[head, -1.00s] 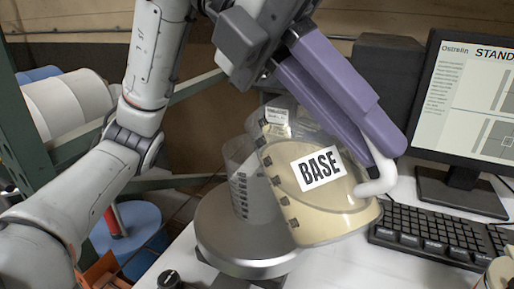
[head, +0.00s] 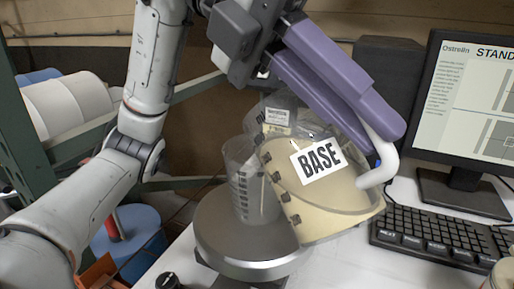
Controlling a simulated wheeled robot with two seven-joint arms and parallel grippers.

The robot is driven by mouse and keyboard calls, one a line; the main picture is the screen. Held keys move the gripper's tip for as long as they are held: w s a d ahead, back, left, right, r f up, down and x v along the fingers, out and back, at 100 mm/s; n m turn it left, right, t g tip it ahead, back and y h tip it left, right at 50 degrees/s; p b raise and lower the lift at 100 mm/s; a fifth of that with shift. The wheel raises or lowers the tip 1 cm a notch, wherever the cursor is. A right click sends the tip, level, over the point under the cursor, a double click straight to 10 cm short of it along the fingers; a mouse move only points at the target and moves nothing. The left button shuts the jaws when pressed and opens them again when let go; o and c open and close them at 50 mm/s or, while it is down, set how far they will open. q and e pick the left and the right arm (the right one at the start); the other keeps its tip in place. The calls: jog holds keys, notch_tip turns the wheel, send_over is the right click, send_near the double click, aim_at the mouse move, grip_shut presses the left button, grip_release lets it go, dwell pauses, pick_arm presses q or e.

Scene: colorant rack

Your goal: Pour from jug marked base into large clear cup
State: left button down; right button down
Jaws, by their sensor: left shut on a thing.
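The jug marked BASE (head: 325,205) is a clear jug with cream liquid and a white handle. It is tilted to the left, its upper end by the large clear cup. My left gripper (head: 375,135), with purple fingers, is shut on the jug's white handle and holds the jug up at the right of the cup. The large clear cup (head: 240,185) has dark graduation marks and stands upright on the round metal scale plate (head: 225,240). The jug partly hides the cup's right side. I cannot make out a stream between them. My right gripper is not in view.
A black keyboard (head: 435,235) and a monitor (head: 475,110) stand at the right, close to the jug. A dark box (head: 385,70) is behind my gripper. A green rack post (head: 25,130) and white rolls (head: 70,105) are at the left.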

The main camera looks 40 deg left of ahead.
pick_arm(q)
jog(key=shift+w+a+r+h+b, duration=0.1)
jog(key=shift+a+r+h+b, duration=0.15)
jog(key=shift+h+b, duration=0.2)
dwell(1.9)
jog(key=shift+w+a+r+n+g+h+b, duration=0.15)
jog(key=shift+a+r+h+b, duration=0.2)
jog(key=shift+r, duration=0.1)
jog(key=shift+w+a+r+n+g+h+b, duration=0.1)
jog(key=shift+a+r+n+g+h+b, duration=0.1)
jog(key=shift+a+r+b, duration=0.15)
dwell(4.8)
